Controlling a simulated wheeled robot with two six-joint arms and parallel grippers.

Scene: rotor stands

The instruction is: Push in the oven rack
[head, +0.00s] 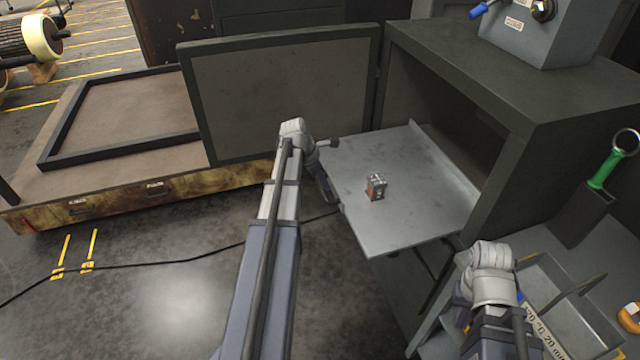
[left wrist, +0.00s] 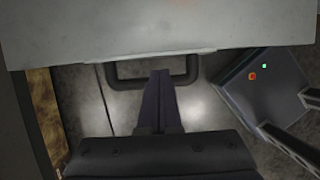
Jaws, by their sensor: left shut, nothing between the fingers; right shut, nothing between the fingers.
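The oven rack (head: 405,215) is a flat grey metal shelf standing out of the open oven (head: 530,120). A small grey and orange box (head: 376,187) sits on it. In the left wrist view the rack's edge (left wrist: 110,35) crosses the top, with a dark loop handle (left wrist: 118,78) below it. My left gripper (head: 332,196) is at the rack's outer left edge, shut and empty. Its fingertips (left wrist: 161,74) overlap the handle in the picture; I cannot tell whether they touch. My right gripper (head: 466,316) is low at the lower right, beside the rack, mostly hidden by its wrist.
The oven door (head: 285,95) stands open to the left, behind my left arm. A grey cart tray (head: 560,275) is at the lower right. A cable (head: 150,267) crosses the floor.

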